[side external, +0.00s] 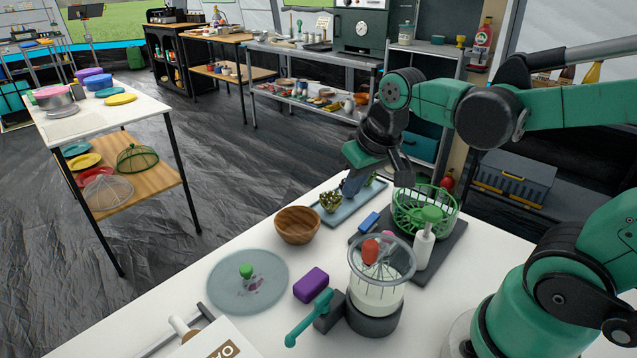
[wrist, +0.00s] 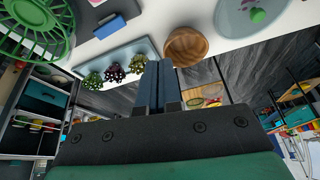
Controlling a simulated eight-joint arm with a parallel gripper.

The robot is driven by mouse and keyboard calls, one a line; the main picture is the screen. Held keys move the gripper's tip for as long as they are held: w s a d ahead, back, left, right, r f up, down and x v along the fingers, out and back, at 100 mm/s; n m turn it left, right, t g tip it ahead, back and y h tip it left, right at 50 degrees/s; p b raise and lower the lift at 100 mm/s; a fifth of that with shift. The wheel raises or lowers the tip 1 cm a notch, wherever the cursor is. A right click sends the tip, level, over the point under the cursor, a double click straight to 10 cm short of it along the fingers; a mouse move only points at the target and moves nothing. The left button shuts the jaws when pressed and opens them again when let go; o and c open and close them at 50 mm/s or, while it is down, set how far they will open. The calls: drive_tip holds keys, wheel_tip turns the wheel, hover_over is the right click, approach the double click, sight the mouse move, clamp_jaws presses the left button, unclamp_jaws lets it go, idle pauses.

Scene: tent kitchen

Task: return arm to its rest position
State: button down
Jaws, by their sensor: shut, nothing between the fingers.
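My gripper (wrist: 158,88) is shut and empty. In the side view my gripper (side external: 352,186) hangs above the far edge of the white table (side external: 190,272), over a blue-grey tray (side external: 330,214) that holds dark and green leafy bunches. The wrist view shows the tray (wrist: 113,52) and several bunches just beyond the fingertips. My arm reaches in from the right and bends down at the wrist. I cannot tell from these views whether the fingertips touch anything.
A shelved side table (side external: 101,112) stands left, with open floor between.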

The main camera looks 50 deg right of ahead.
drive_tip(key=a+t, duration=0.1)
drive_tip(key=s+a+n+t, duration=0.1)
drive_tip(key=a+n+t, duration=0.1)
drive_tip(key=shift+s+a+r+y, duration=0.15)
drive_tip(key=shift+a+r+y, duration=0.15)
drive_tip(key=shift+a, duration=0.05)
